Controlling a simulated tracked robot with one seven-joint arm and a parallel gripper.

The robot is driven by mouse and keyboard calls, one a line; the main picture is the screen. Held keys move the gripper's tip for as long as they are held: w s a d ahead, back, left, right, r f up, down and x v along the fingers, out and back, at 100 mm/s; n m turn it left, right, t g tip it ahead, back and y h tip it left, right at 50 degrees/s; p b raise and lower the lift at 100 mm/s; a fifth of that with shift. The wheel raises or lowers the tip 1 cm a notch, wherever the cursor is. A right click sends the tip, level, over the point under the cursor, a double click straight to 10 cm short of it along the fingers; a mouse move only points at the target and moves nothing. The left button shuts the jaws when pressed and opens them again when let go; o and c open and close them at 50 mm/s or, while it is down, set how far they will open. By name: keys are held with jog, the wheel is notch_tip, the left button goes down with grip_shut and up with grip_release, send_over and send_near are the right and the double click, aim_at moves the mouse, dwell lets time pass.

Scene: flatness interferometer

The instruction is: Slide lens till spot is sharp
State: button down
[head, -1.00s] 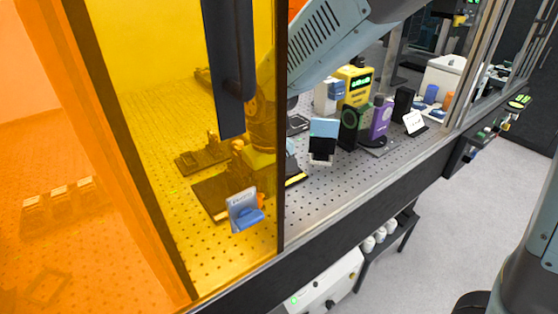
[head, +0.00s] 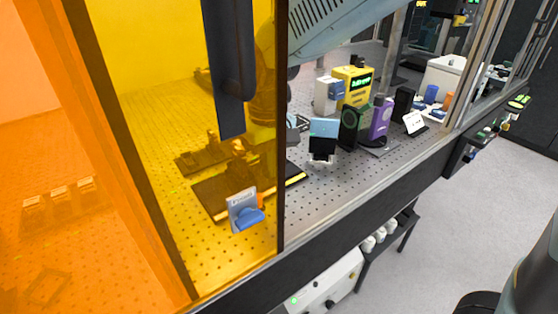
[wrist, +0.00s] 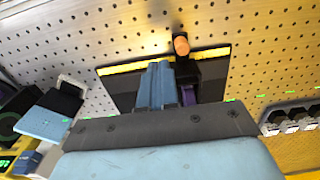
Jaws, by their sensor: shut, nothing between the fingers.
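In the wrist view my gripper (wrist: 160,68) has its two blue fingers together, with nothing between them. It is over a black base plate (wrist: 122,88) with a yellow edge stripe. Just right of the fingers a dark mount with a purple part (wrist: 188,96) stands on the plate. A round orange-tipped piece (wrist: 181,44) is beyond it, past the stripe. I cannot tell which part is the lens, or whether the fingers touch the mount. In the head view the base plate (head: 212,197) shows mostly through the amber panel. My gripper is not clear there. No spot is recognisable.
Right of the plate stand a blue-topped black box (head: 323,128), a yellow meter (head: 354,85) and a purple device (head: 381,118). Perforated bench is clear in front.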

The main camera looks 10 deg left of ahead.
jog(key=shift+r, duration=1.75)
jog(key=w+d+r+m+t+y, duration=0.1)
jog(key=w+d+r+m, duration=0.15)
jog(key=d, duration=0.75)
jog(key=w+d+r+m+t, duration=0.15)
jog(key=d+r, duration=0.25)
jog(key=d, duration=0.6)
jog(key=s+d+m+t, duration=0.1)
jog(key=s+d+m, duration=0.2)
jog(key=d, duration=0.5)
jog(key=s+d+r+m+t+h, duration=0.1)
jog(key=s+d+m+t, duration=0.1)
jog(key=d, duration=0.6)
jog(key=shift+s+d+m, duration=0.4)
jog(key=shift+s+m, duration=0.1)
jog(key=shift+s, duration=0.3)
jog(key=shift+a, duration=0.1)
